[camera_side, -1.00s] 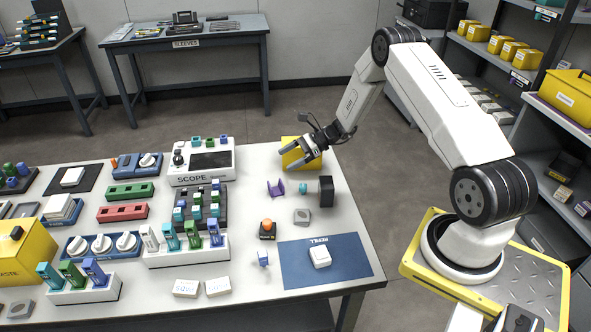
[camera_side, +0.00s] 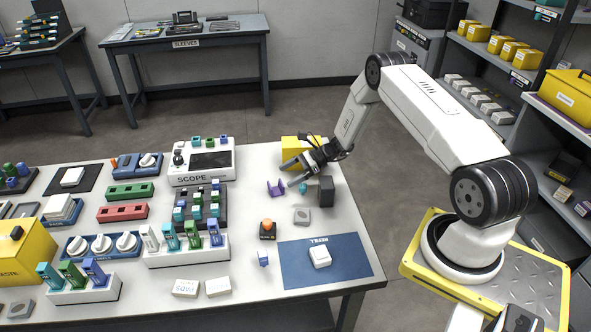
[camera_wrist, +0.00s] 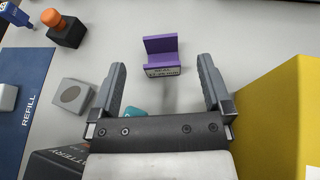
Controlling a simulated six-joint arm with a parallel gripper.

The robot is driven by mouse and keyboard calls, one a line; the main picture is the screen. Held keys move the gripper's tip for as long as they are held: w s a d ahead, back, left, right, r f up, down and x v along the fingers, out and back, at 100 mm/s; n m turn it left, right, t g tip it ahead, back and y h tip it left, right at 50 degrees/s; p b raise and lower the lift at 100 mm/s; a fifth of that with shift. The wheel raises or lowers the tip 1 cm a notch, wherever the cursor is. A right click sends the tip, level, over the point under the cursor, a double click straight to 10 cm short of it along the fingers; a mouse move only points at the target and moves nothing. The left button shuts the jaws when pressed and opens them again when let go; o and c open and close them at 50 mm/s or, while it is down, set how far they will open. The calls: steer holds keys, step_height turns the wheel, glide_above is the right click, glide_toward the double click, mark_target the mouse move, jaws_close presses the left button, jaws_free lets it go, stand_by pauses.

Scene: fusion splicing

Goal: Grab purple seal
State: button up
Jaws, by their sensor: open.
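The purple seal (camera_side: 276,188) is a small purple piece with upright walls, standing on the white table. In the wrist view the purple seal (camera_wrist: 162,56) lies ahead of the fingertips, roughly centred between them, with a small pale label on its near face. My gripper (camera_side: 292,174) is open and empty, low over the table to the right of the seal. In the wrist view my gripper (camera_wrist: 162,66) shows its two fingers spread apart, with a gap between them and the seal.
A yellow box (camera_wrist: 285,110) stands close beside one finger. A dark battery block (camera_side: 326,190), a small teal piece (camera_side: 303,188) and a grey block (camera_side: 301,215) are near. An orange-topped piece (camera_side: 267,228) and the blue refill mat (camera_side: 342,268) lie toward the front.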

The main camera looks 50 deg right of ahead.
mark_target(276, 191)
steer(key=shift+f, duration=0.15)
steer(key=shift+f, duration=0.2)
steer(key=shift+w+a+f, duration=0.1)
steer(key=shift+a+f, duration=0.1)
steer(key=shift+a, duration=0.05)
steer(key=shift+x, duration=2.2)
steer(key=shift+w, duration=0.1)
steer(key=c, duration=1.3)
steer(key=shift+r, duration=0.15)
